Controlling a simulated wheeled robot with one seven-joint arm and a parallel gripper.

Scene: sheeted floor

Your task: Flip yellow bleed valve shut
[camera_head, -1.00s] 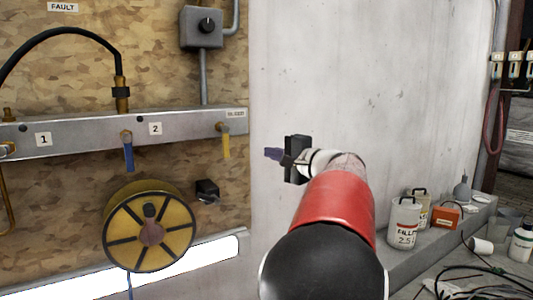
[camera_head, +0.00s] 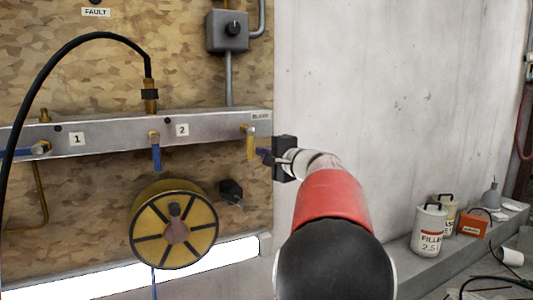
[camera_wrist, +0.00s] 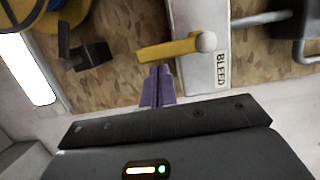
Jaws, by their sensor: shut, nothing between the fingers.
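The yellow bleed valve handle (camera_head: 250,146) hangs straight down from its brass fitting at the right end of the grey manifold (camera_head: 206,127). In the wrist view the same handle (camera_wrist: 168,50) lies across the upper middle, beside the BLEED label (camera_wrist: 221,69). My gripper (camera_head: 263,156) is just right of the handle's lower part. In the wrist view its purple fingertips (camera_wrist: 158,72) are together and empty, close to the handle's free half. I cannot tell if they touch it.
A blue valve handle (camera_head: 156,157) hangs further left on the manifold. A yellow reel (camera_head: 174,224) and a small black knob (camera_head: 231,192) are below. A grey switch box (camera_head: 228,31) is above. Filler tubs (camera_head: 430,231) stand on a ledge at right. The white wall is clear.

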